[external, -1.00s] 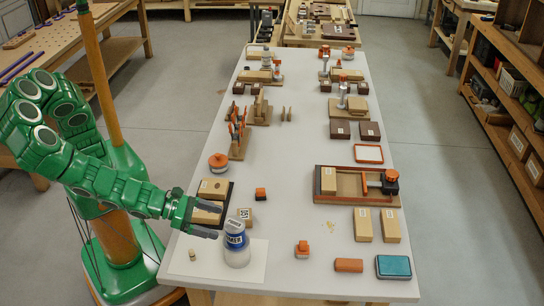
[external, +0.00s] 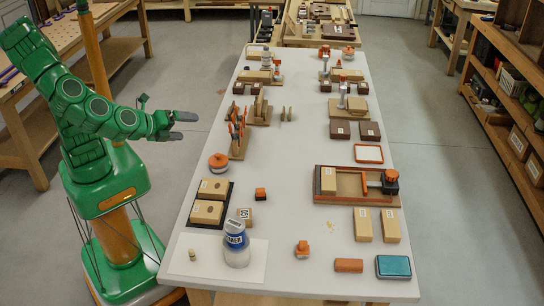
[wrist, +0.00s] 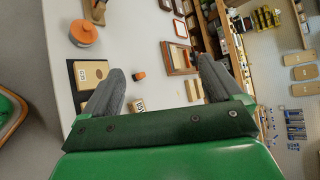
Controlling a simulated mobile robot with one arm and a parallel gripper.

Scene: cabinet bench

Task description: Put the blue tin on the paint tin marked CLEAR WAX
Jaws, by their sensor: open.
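The blue tin (external: 235,240) stands upright near the front left of the white bench, with pale lettering and a grey top. It appears to rest on a wider pale tin (external: 237,258), which I take to be the paint tin; its marking is not readable. My gripper (external: 186,125) is open and empty, well above and away from the stack, by the bench's left edge. In the wrist view my gripper (wrist: 161,68) shows its two grey fingers spread wide with nothing between them. Neither tin can be made out in the wrist view.
A white sheet (external: 205,258) lies under the stack, with a small wooden peg (external: 192,254) on it. Two tan blocks (external: 208,211) on a black tray and a small labelled block (external: 245,215) are close behind. A teal box (external: 394,266) lies front right. The bench's middle is fairly clear.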

